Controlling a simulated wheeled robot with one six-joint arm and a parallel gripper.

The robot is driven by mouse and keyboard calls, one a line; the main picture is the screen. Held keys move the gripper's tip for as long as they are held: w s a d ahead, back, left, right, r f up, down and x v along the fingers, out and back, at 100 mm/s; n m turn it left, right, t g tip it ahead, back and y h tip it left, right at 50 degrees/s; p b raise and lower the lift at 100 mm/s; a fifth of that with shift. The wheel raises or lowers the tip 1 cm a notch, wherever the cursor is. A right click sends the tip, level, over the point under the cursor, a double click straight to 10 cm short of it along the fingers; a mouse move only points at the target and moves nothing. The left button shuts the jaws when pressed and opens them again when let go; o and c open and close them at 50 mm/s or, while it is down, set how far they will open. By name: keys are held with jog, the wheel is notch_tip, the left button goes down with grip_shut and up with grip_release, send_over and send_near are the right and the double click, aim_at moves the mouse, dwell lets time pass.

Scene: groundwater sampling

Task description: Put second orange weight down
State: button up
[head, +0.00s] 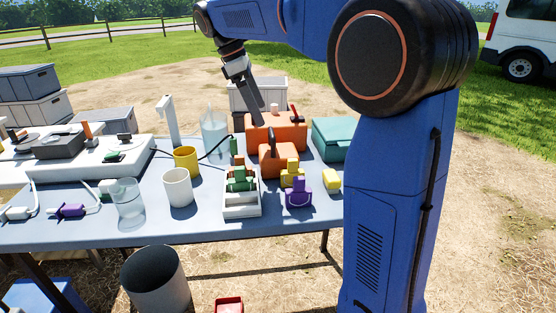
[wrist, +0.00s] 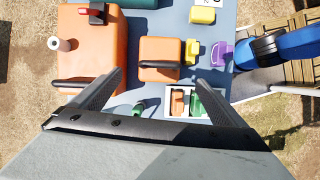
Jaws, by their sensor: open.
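My gripper (head: 257,108) is open, above the back of the table; its two fingers also show in the wrist view (wrist: 160,78), with nothing between them held. A small orange block with a dark handle bar (head: 278,158) stands in front of a larger orange case (head: 291,129). In the wrist view the small orange block (wrist: 160,52) lies beyond the fingertips, between their lines, and the case (wrist: 88,42) is to its left. A smaller orange piece (wrist: 178,101) sits in a white tray (wrist: 169,115) beside a green one (wrist: 197,104). I cannot tell which orange object is the second weight.
Yellow (head: 291,175) and purple (head: 298,193) blocks stand right of the tray. A yellow mug (head: 186,161), a white mug (head: 177,187) and a clear beaker (head: 127,203) stand to its left. A teal case (head: 338,139) is at the right edge. The table's front strip is clear.

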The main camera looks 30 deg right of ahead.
aim_at(278, 150)
jog(key=shift+n, duration=0.5)
jog(key=x, duration=1.7)
jog(key=shift+w+a, duration=0.1)
jog(key=shift+r, duration=0.1)
jog(key=c, duration=1.9)
jog(key=shift+o, duration=0.2)
jog(key=shift+r, duration=5)
